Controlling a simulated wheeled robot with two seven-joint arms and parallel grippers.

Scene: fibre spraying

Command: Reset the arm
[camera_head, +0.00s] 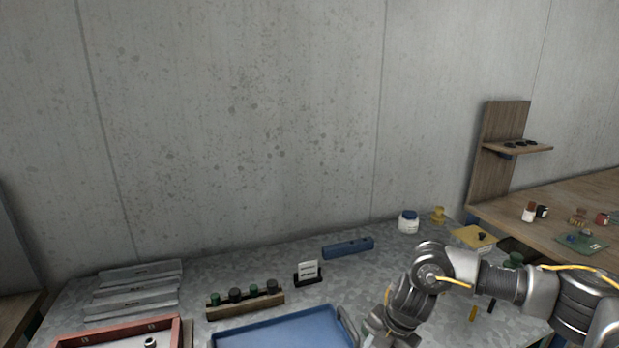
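My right arm (435,275) comes in from the right edge and bends down over the grey metal table (375,268). Its lower end leaves the bottom of the picture beside the right side of a blue tray (275,336). The fingers of my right gripper do not show. My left arm and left gripper are not in the picture.
A wooden rack with dark-capped bottles (245,301), a small card holder (308,272), a blue bar (348,248) and a white jar (408,222) stand on the table. A red-rimmed box (110,334) sits front left. A wooden bench (560,205) is right.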

